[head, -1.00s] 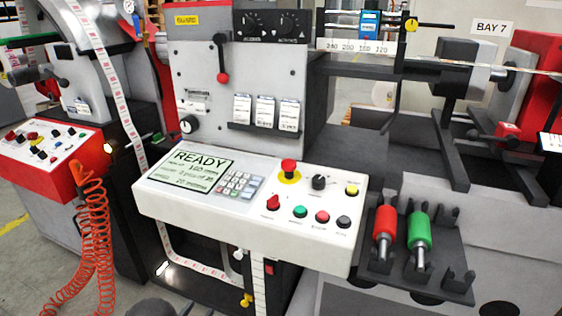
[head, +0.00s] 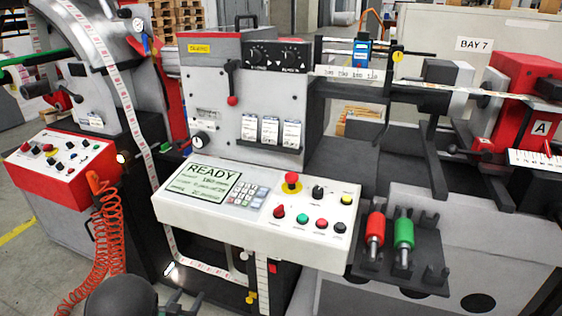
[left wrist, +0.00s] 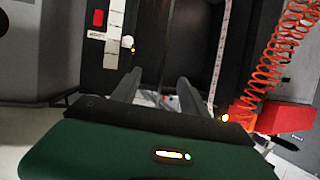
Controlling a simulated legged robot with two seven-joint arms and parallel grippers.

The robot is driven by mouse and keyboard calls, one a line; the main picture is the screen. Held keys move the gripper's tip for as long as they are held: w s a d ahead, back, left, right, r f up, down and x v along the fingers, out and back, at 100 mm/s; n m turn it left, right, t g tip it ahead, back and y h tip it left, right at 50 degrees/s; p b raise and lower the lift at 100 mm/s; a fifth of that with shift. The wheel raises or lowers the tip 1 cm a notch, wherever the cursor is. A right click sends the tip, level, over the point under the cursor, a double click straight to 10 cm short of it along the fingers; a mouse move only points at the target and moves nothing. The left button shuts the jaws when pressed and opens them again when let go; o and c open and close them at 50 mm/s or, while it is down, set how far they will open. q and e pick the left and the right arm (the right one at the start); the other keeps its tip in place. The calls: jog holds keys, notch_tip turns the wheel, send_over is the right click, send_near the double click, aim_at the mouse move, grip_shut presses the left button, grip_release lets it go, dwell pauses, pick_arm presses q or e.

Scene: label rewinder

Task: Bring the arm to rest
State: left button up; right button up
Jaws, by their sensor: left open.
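My left gripper (head: 185,299) shows at the bottom edge of the head view, low in front of the machine, beside a dark rounded part of my left arm. In the left wrist view my left gripper (left wrist: 156,90) has its two grey fingers spread apart with nothing between them. It appears clear of the control panel (head: 300,238), which is above and to its right in the head view. My right gripper is in neither view.
An orange coiled hose (head: 103,245) hangs to the left of my left arm, and it also shows in the left wrist view (left wrist: 270,60). A red control box (head: 62,165) stands at left. A dark rack (head: 425,245) holds red and green rollers at right. Floor shows at lower left.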

pick_arm(q)
jog(key=s+d+r+n+g+y+p, duration=0.1)
jog(key=s+r+g+p, duration=0.15)
jog(key=r+p, duration=0.4)
jog(key=s+d+r+n+g+y+p, duration=0.15)
jog(key=s+r+p, duration=0.25)
jog(key=r, duration=0.5)
jog(key=s+d+r+g+p, duration=0.2)
jog(key=s+r, duration=0.3)
jog(key=s, duration=0.4)
jog(key=s+d+r+g+h+p, duration=0.1)
jog(key=s+d+r+g+p, duration=0.2)
jog(key=s, duration=0.6)
notch_tip(320, 180, up, 3)
jog(key=shift+r+m+g+p, duration=0.1)
jog(key=shift+m+g+p, duration=0.35)
jog(key=shift+g+p, duration=0.75)
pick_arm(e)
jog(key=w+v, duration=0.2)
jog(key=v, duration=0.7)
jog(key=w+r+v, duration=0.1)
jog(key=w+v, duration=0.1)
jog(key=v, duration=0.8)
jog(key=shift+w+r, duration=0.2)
pick_arm(q)
jog(key=shift+s+d+h, duration=0.15)
jog(key=shift+s+h, duration=0.05)
jog(key=shift+h, duration=0.05)
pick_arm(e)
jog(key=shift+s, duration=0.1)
